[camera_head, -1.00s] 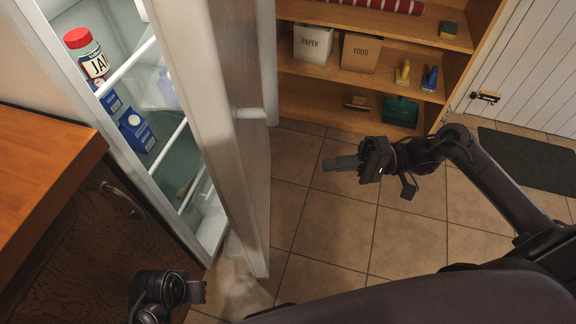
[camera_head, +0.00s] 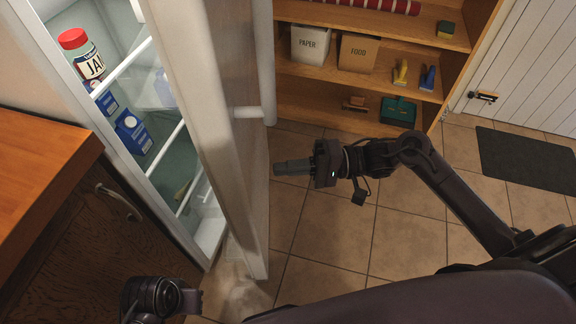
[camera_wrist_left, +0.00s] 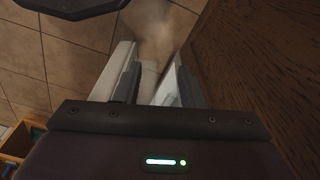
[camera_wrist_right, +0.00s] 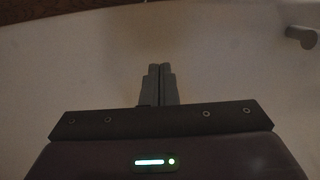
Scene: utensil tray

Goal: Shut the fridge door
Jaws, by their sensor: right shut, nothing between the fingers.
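The fridge door (camera_head: 205,110) stands open in the head view, its pale edge towards me and its outer face to the right. A grey bar handle (camera_head: 248,112) sticks out from that face. The fridge interior (camera_head: 210,228) shows to the left. My right gripper (camera_head: 277,168) is shut and empty, pointing left at the outer face, close to it; the door surface fills the right wrist view behind the fingertips (camera_wrist_right: 160,70). I cannot tell whether they touch. My left gripper is low at the left; its fingers (camera_wrist_left: 155,85) are apart and empty in the left wrist view.
A jam jar (camera_head: 82,58) and blue cartons (camera_head: 132,130) are inside the fridge. A wooden counter (camera_head: 40,165) stands at the left. A wooden shelf unit (camera_head: 300,75) is at the back. Tiled floor (camera_head: 330,235) is clear right of the door.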

